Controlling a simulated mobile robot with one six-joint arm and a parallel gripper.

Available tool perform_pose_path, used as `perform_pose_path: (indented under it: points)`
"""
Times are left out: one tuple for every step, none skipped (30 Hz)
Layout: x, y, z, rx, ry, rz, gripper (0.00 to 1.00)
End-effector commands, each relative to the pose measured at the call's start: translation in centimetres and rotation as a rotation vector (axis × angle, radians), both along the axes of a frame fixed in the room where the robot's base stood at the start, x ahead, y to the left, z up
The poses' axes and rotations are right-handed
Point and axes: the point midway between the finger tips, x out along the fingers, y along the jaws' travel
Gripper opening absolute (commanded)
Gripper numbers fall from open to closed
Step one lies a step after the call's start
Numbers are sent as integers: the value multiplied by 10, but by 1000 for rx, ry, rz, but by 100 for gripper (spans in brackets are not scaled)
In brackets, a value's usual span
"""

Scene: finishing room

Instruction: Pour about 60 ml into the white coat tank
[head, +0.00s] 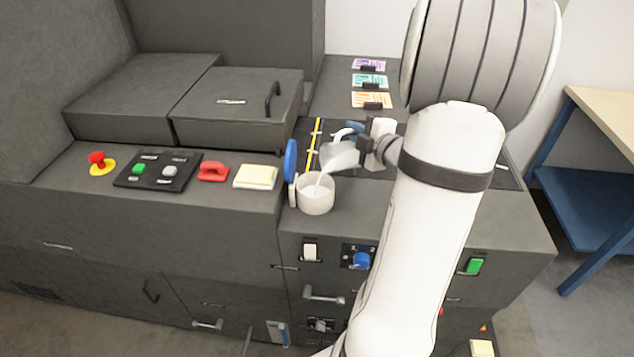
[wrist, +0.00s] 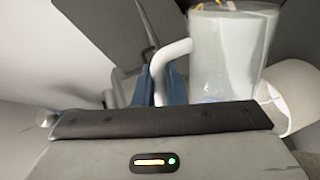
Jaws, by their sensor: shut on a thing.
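A translucent jug (head: 340,156) hangs tilted to the left above the white coat tank (head: 317,196), a round whitish open cup on the machine's front ledge. A thin pale stream (head: 320,178) runs from the jug's lip into the tank. The level inside the tank is hard to read. My gripper (head: 361,138) is shut on the jug's handle, to the right of the tank. In the wrist view, the jug (wrist: 228,55) shows pale liquid low in it, its white handle (wrist: 161,66) is between my blue finger pads, and the tank (wrist: 292,96) is partly hidden behind the jug.
A blue disc-shaped lid (head: 290,161) stands upright at the tank's left. A blue knob (head: 361,260) is on the front face below.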

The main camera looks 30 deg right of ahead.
Motion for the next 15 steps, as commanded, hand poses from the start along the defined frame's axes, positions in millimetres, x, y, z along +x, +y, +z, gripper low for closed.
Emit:
perform_pose_path:
  points:
    - [0, 1, 0, -3, -1, 0, 0]
    - [0, 1, 1, -4, -1, 1, 0]
    - [0, 1, 1, -6, -1, 0, 0]
    - [0, 1, 1, -5, -1, 0, 0]
    - [0, -1, 1, 2, 0, 0, 0]
    - [0, -5, 1, 21, 2, -2, 0]
    - [0, -10, 1, 42, 4, -3, 0]
    - [0, -15, 0, 68, 6, -4, 0]
    - [0, -21, -3, 103, 7, -3, 0]
    - [0, -26, -18, 164, 7, -4, 0]
    - [0, -30, -24, 215, 9, -4, 0]
    - [1, -33, -29, 267, 8, -2, 0]
    - [1, -34, -31, 294, 9, -1, 0]
    - [1, -34, -32, 310, 9, -1, 0]
    - [1, -34, -31, 319, 9, 1, 0]
